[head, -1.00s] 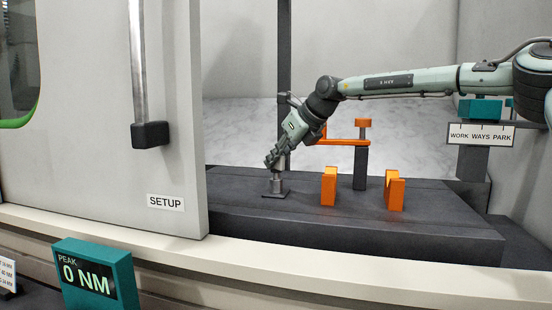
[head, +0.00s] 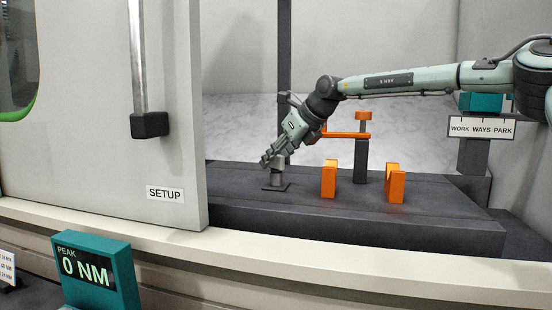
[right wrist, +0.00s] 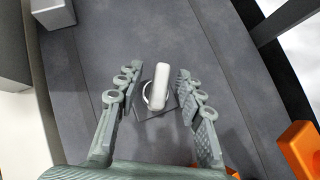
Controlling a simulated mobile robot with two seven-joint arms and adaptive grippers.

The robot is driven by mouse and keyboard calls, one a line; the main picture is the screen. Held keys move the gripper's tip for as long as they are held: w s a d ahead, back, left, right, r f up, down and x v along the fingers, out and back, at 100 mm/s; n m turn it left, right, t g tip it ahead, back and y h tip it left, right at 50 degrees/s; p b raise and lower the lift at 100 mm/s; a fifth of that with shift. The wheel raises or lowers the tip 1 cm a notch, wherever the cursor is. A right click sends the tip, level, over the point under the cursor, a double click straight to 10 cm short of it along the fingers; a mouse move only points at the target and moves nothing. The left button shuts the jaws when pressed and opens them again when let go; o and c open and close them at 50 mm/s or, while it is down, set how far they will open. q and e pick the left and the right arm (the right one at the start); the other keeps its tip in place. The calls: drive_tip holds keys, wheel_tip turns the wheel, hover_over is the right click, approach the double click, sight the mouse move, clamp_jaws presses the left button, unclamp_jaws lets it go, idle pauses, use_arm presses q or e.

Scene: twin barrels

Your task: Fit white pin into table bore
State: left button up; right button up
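The white pin (right wrist: 161,78) stands at a small square plate with a round light ring around its foot, between my right gripper's fingers in the right wrist view. In the head view the plate (head: 275,188) lies on the dark table (head: 235,195), with a short grey-looking upright (head: 277,178) on it. My right gripper (head: 272,158) is at the upper part of this upright. In the right wrist view my right gripper (right wrist: 157,88) is open, with a gap on both sides of the pin. How deep the pin sits cannot be told. My left gripper is not in view.
Two orange blocks (head: 329,179) (head: 396,184) stand right of the plate. Behind them is a dark post with an orange arm (head: 346,135). A large pale door panel (head: 170,100) stands at left. A teal display (head: 90,268) reads 0 NM.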

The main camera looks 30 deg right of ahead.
drive_tip(key=v, duration=1.2)
drive_tip(key=shift+a, duration=0.1)
idle(0.4)
